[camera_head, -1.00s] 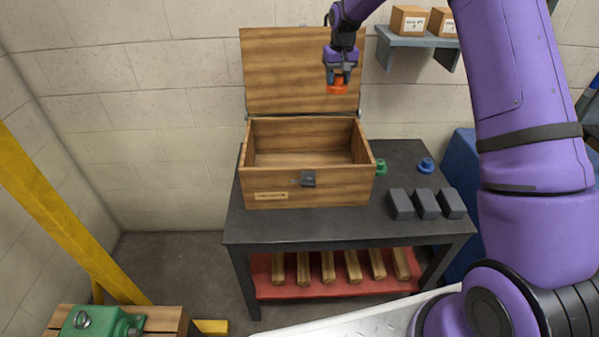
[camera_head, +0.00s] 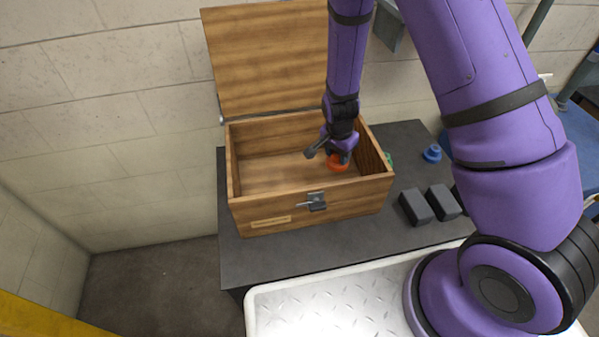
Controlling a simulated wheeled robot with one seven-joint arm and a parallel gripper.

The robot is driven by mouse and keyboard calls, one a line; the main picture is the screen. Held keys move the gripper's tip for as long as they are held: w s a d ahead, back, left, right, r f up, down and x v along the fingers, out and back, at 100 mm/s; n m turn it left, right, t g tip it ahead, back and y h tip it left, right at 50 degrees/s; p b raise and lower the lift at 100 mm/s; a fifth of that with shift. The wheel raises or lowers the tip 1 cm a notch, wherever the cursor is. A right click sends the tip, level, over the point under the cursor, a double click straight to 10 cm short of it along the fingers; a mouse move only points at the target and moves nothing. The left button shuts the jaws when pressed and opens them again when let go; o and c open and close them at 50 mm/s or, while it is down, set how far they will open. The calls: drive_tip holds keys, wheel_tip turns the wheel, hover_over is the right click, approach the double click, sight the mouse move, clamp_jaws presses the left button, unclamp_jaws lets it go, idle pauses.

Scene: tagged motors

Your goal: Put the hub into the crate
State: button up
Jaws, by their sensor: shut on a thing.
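The wooden crate (camera_head: 262,199) stands on the dark table with its hinged lid (camera_head: 262,62) open against the wall. The orange hub (camera_head: 338,164) is in my gripper (camera_head: 338,154), over the right part of the crate's opening. The gripper is shut on the hub, which appears at about rim height or just inside. The fingertips are partly hidden by the gripper body, and I cannot tell how far the hub is above the crate floor. The visible crate floor is bare.
A blue hub-like part (camera_head: 432,153) sits on the table (camera_head: 300,252) right of the crate. A green part (camera_head: 389,158) is mostly hidden behind the crate's right wall. Grey blocks (camera_head: 416,207) stand front right. The table's front left is clear.

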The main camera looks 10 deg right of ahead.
drive_tip(key=shift+s+d+f+m, duration=0.1)
drive_tip(key=shift+s+f+m, duration=0.2)
drive_tip(key=shift+s, duration=0.15)
drive_tip(key=shift+f, duration=4.9)
drive_tip(key=o, duration=1.2)
drive_tip(key=shift+f, duration=0.1)
